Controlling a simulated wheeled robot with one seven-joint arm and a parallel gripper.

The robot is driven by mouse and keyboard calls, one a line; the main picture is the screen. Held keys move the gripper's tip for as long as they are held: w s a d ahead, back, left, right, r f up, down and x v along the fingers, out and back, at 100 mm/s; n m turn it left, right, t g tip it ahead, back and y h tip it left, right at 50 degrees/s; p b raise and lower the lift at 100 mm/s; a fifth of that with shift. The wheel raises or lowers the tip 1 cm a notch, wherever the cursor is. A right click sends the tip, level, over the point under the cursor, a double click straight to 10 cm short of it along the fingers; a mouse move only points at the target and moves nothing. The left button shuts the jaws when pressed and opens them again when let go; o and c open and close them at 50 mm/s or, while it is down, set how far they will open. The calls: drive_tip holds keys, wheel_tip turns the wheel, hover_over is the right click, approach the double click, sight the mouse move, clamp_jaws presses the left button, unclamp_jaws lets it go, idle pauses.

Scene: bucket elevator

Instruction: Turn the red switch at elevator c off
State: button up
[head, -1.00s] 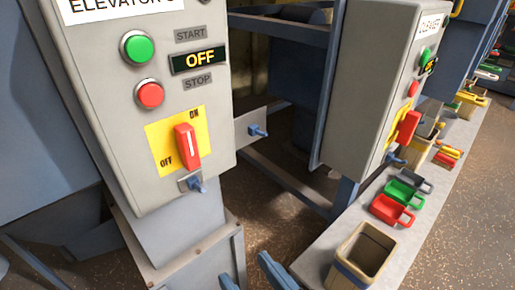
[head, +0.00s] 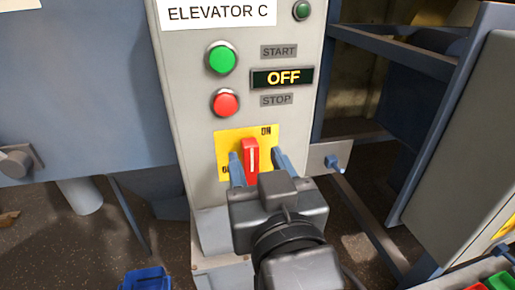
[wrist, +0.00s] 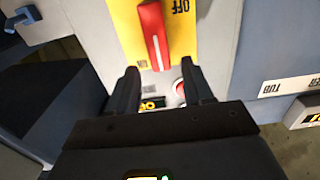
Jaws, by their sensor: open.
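The red switch (head: 250,160) sits on a yellow plate (head: 225,141) on the elevator C panel (head: 180,70). Its handle stands nearly upright, with ON at the plate's upper right and OFF at lower left, partly hidden. My open gripper (head: 257,155) is in front of the plate, with one finger on each side of the handle in the head view. In the wrist view the switch (wrist: 154,35) appears upside down, its near end close to the gap between my fingertips (wrist: 158,67). I cannot tell whether the fingers touch it.
Above the switch are a green button (head: 221,58), a red button (head: 226,103) and a display (head: 282,78) reading OFF. A blue latch (head: 333,163) juts out at right. Another grey panel (head: 465,150) stands further right. A blue tub (head: 146,279) is at lower left.

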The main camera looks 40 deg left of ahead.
sight(252, 152)
drive_tip(key=shift+x, duration=1.55)
clamp_jaws()
